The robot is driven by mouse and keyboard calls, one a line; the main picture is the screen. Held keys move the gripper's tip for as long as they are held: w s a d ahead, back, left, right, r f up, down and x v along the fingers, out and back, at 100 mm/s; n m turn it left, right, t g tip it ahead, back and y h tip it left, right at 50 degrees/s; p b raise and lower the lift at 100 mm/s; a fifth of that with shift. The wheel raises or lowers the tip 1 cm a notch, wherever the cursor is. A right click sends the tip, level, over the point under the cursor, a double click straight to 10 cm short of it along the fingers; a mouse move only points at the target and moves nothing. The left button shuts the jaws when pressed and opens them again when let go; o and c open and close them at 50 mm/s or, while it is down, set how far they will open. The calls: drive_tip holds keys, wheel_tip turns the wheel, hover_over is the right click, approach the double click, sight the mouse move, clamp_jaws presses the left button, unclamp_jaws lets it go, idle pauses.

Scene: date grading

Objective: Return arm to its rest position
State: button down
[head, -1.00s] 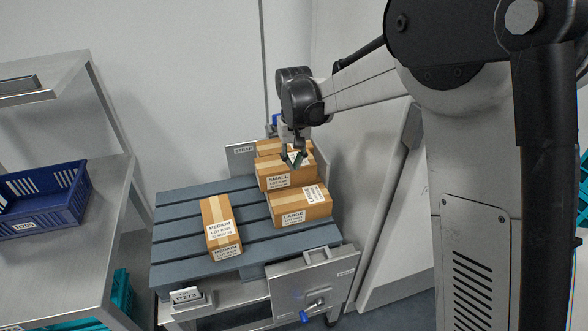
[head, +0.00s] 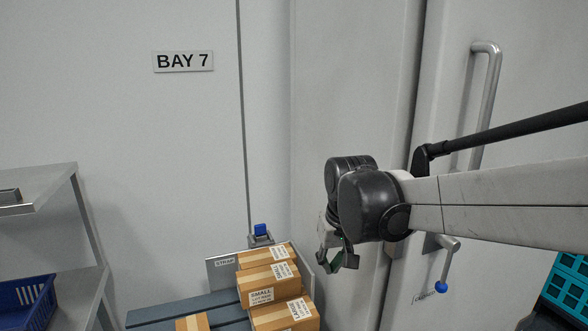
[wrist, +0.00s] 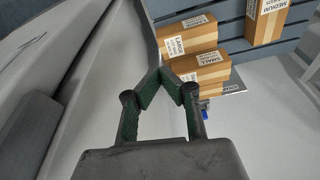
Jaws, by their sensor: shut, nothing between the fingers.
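My gripper (head: 338,258) hangs in the air to the right of the stacked cartons, empty, with its fingers closed. In the wrist view its green-padded fingertips (wrist: 160,80) meet with nothing between them. My arm reaches in from the right in the head view. The SMALL carton (head: 268,285) and the LARGE carton (head: 285,316) sit on the blue-grey pallet (head: 150,316), apart from the gripper. The wrist view shows the LARGE carton (wrist: 188,38), the SMALL carton (wrist: 200,70) and a MEDIUM carton (wrist: 266,20).
A metal shelf unit (head: 60,185) with a blue crate (head: 25,305) stands at the left. A pale wall with a BAY 7 sign (head: 183,61) is behind. A door with a long handle (head: 487,85) is behind my arm. A teal crate (head: 565,290) is at the lower right.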

drive_tip(key=s+d+m+t, duration=0.1)
drive_tip(key=s+d+t, duration=0.1)
drive_tip(key=s+d, duration=0.4)
drive_tip(key=s+d+m+t, duration=0.1)
drive_tip(key=s+d, duration=0.4)
drive_tip(key=s, duration=0.8)
drive_tip(key=shift+s+d+t+h, duration=0.25)
drive_tip(key=shift+d+t+h, duration=0.1)
drive_tip(key=shift+t, duration=0.25)
drive_tip(key=w+a+r+n+g+y, duration=0.1)
drive_tip(key=w+a+r+n+g, duration=0.1)
drive_tip(key=w+a+n, duration=0.55)
drive_tip(key=w+a+r+n+g, duration=0.25)
drive_tip(key=w+a, duration=0.65)
drive_tip(key=w, duration=0.6)
drive_tip(key=w+a+f+n+g, duration=0.1)
drive_tip(key=w+a+f+n, duration=0.3)
drive_tip(key=a+f, duration=0.3)
drive_tip(key=w+a+f+n+g, duration=0.1)
drive_tip(key=w+a+f+n, duration=0.3)
drive_tip(key=a, duration=0.6)
drive_tip(key=w+a+f+n+g, duration=0.1)
drive_tip(key=w+a+f+n, duration=0.25)
drive_tip(key=a+f, duration=0.35)
wheel_tip(320, 180, down, 10)
drive_tip(key=w+d+b, duration=0.1)
drive_tip(key=d+b, duration=0.1)
drive_tip(key=shift+w+r+h, duration=0.15)
drive_tip(key=shift+r+h, duration=0.1)
drive_tip(key=shift+h, duration=0.2)
